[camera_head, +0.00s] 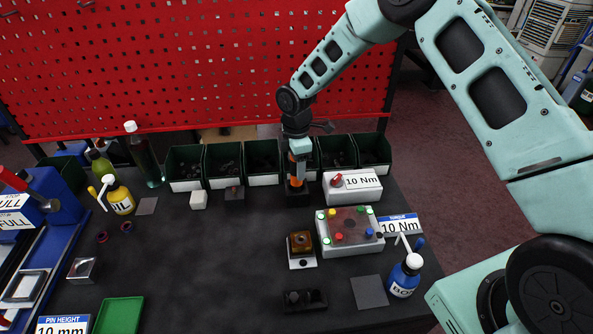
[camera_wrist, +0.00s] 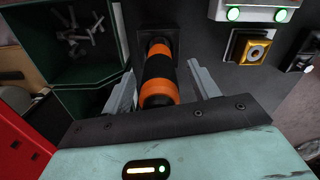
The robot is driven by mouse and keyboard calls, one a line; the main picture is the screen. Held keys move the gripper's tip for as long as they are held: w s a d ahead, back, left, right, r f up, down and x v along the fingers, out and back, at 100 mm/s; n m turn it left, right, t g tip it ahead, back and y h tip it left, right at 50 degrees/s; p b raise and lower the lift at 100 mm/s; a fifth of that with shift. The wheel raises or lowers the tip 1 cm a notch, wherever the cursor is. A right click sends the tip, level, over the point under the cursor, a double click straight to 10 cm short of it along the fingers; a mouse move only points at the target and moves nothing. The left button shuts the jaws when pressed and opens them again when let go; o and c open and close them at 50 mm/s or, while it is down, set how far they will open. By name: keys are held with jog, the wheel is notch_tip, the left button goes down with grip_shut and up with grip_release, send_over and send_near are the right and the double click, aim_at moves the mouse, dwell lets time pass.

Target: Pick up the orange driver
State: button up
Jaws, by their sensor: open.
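In the wrist view my gripper (camera_wrist: 160,80) is open, with one finger on each side of the driver. A gap shows between the driver and each finger.
Green bins (camera_head: 223,164) with small parts stand behind the driver. A blue bottle (camera_head: 404,277) stands at the right.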

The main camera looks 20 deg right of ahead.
jog(key=c, duration=1.2)
jog(key=shift+c, duration=0.3)
jog(key=shift+w, duration=0.1)
